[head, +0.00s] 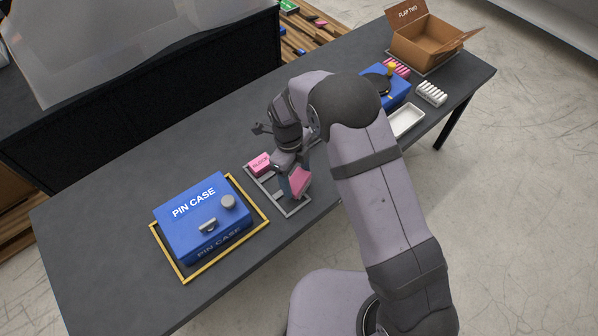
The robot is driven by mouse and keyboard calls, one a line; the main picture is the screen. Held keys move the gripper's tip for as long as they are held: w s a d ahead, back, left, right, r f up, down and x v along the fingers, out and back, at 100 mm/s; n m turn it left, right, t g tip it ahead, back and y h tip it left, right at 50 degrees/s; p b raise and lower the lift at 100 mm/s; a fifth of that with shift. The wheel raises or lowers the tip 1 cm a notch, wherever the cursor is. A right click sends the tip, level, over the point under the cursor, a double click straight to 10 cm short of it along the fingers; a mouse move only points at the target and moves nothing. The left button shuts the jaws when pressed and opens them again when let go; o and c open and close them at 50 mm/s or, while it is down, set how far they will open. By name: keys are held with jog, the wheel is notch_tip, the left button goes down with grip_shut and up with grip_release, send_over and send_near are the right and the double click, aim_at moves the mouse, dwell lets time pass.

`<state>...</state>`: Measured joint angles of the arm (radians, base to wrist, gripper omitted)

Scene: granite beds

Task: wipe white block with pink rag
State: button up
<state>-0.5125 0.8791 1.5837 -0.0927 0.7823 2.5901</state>
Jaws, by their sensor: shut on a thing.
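My gripper (291,178) points down over a grey-framed tray (292,211) in the middle of the table. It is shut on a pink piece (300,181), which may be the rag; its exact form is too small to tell. A pink block with dark lettering (259,163) sits at the tray's far left end, beside the gripper. I cannot make out a plain white block. A white ribbed piece (432,92) lies at the right part of the table. My arm hides part of the table.
A blue pin case (183,230) stands in a yellow frame (176,267) at left. At right are a white shallow tray (407,120), a blue box (396,93), a pink ribbed piece (398,68) and an open cardboard box (418,47). The dark table's left end is clear.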

jog(key=shift+s+f, duration=0.1)
jog(key=shift+s, duration=0.35)
jog(key=shift+w+d, duration=0.2)
jog(key=shift+w, duration=0.4)
jog(key=shift+w+d, duration=0.2)
jog(key=shift+w, duration=0.35)
jog(key=shift+s+a, duration=0.35)
jog(key=shift+s, duration=0.35)
jog(key=shift+s+a, duration=0.15)
jog(key=shift+s, duration=0.2)
